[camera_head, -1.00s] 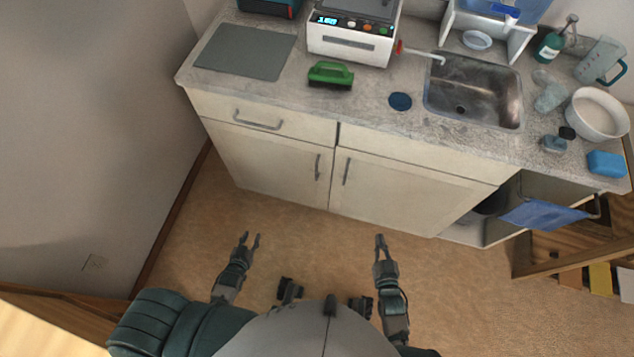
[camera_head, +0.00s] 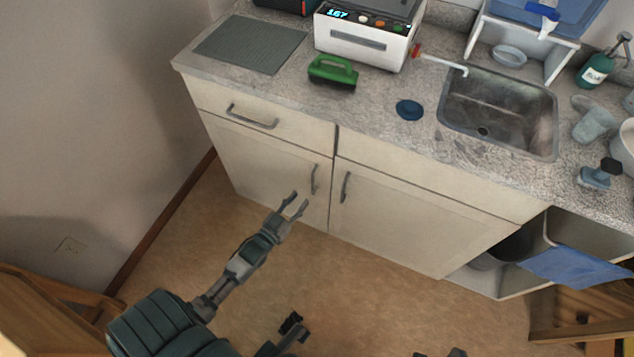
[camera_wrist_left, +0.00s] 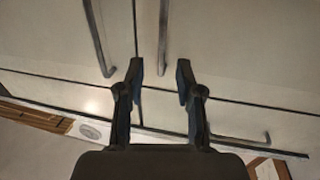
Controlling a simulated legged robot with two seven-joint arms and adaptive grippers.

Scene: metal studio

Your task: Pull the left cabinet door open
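The left cabinet door (camera_head: 262,162) is a pale panel, shut, under a drawer. Its grey vertical bar handle (camera_head: 314,179) is near the door's right edge. My left gripper (camera_head: 299,199) is open and empty, in front of this door, just below and left of the handle in the head view. In the left wrist view, which looks inverted, the left door handle (camera_wrist_left: 163,38) runs down toward the gap between the open fingers of my left gripper (camera_wrist_left: 160,72). I cannot tell whether they touch.
The right door (camera_head: 415,215) with its own handle (camera_head: 345,187) is shut beside it. The drawer handle (camera_head: 252,118) is above. A wall stands at left. An open shelf with a blue cloth (camera_head: 575,266) is at right.

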